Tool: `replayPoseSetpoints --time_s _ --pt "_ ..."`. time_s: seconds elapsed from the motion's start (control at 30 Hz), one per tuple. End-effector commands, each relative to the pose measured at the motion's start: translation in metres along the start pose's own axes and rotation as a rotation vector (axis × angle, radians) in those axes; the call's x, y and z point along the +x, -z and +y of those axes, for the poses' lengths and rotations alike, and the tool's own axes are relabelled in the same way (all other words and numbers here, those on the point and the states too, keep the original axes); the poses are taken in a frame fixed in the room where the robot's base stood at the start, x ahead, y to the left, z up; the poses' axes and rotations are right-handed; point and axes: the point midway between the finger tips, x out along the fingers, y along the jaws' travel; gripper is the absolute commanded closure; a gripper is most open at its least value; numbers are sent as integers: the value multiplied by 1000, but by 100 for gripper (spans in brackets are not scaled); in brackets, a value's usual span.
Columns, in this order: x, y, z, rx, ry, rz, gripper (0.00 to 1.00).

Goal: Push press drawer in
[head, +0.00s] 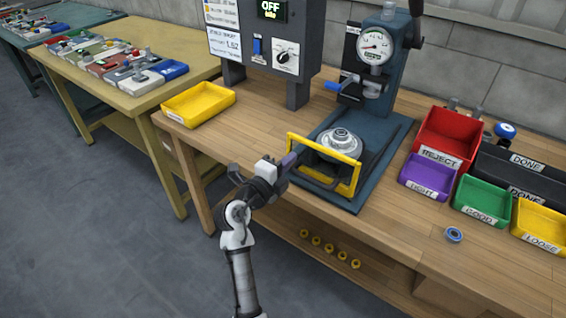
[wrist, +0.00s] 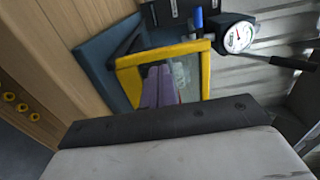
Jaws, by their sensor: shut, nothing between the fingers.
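The press (head: 380,70) is blue-grey, with a round dial gauge, and stands on the wooden bench. At its base is the press drawer, with an upright yellow frame (head: 325,160) at its front and a round silver fixture (head: 340,140) behind the frame. In the wrist view the yellow frame (wrist: 207,70) surrounds a see-through pane. My gripper (head: 289,160) has purple fingers, shut and empty, at the left end of the frame. In the wrist view the fingers (wrist: 160,88) overlap the frame's opening. I cannot tell whether they touch it.
A control box (head: 265,40) reading OFF stands left of the press, with a yellow tray (head: 198,103) beside it. Red (head: 447,137), purple (head: 428,178), green (head: 482,206) and yellow bins stand to the right. A blue ring (head: 454,234) lies on the bench front.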

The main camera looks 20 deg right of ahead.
Motion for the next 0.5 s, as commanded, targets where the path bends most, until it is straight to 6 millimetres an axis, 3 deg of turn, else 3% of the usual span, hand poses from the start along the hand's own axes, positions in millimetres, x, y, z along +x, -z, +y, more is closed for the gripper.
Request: replayPoseSetpoints --time_s 0.33,0.5 --pt "2 0 1 1 0 0 100" --pt "16 0 4 3 2 2 100"
